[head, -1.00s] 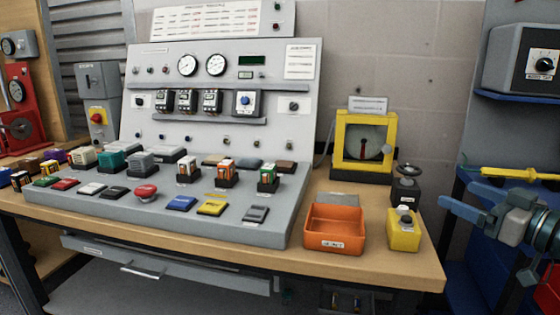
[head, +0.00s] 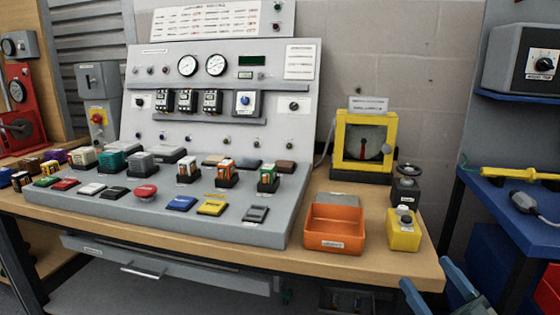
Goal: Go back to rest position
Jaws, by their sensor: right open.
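My right gripper (head: 432,292) is at the lower right of the head view, below and in front of the table's right corner. Its two blue fingers stand apart with nothing between them, and the rest of it is cut off by the frame's bottom edge. My left gripper is not in the head view. The grey control panel (head: 284,190) with its dials and component blocks stands on the wooden table (head: 370,262).
An orange bin (head: 334,242), a yellow button box (head: 404,234) and a yellow-framed gauge (head: 364,145) stand at the table's right end. A blue shelf (head: 500,212) at the right holds a yellow probe (head: 510,174) and a grey cabled device (head: 524,202).

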